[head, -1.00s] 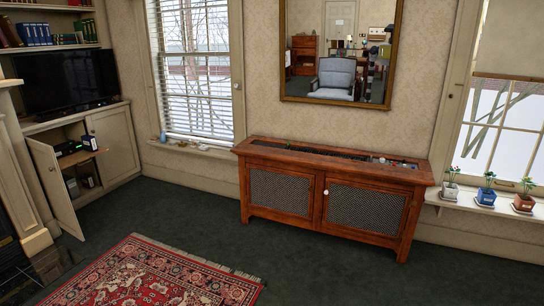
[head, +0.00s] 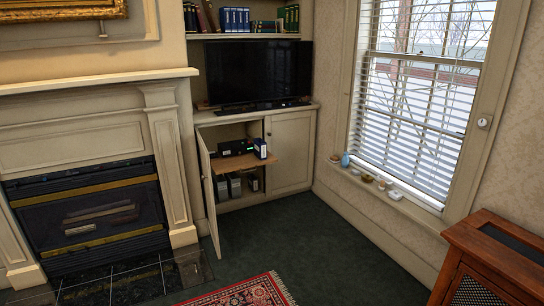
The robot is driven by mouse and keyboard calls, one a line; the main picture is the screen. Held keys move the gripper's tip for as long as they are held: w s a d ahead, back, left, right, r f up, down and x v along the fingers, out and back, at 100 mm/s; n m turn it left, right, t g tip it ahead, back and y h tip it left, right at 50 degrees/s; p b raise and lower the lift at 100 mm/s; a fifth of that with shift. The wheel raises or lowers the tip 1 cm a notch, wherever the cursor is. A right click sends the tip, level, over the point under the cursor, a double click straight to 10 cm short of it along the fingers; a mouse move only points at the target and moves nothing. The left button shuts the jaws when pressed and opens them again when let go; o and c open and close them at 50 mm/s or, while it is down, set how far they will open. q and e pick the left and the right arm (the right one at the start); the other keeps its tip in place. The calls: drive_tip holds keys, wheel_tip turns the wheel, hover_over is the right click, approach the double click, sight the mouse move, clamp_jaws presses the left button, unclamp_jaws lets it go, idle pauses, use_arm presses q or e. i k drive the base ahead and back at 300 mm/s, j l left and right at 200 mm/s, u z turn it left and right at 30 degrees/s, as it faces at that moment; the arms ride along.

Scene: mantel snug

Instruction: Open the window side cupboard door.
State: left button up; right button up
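A built-in cream cupboard stands under the TV in the corner between the fireplace and the window. Its right door (head: 291,150), on the window side, is shut, with its front flat in the frame. Its left door (head: 210,188) stands wide open and juts out into the room. Inside the open half, a wooden shelf (head: 278,164) projects forward past the cabinet front, partly across the right door's face. Neither of my grippers is in view.
The fireplace (head: 90,213) and its hearth are left of the cupboard. The window sill (head: 415,205) holds small objects. A wooden cabinet (head: 490,250) is at the lower right. A red rug (head: 245,292) lies in front; dark green carpet (head: 330,240) before the cupboard is clear.

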sight(290, 137)
drive_tip(key=i, duration=0.55)
drive_tip(key=i+j+z, duration=0.1)
drive_tip(key=i, duration=0.45)
drive_tip(key=i+j, duration=0.15)
drive_tip(key=i, duration=0.4)
drive_tip(key=i+j+z, duration=0.1)
drive_tip(key=i, duration=0.45)
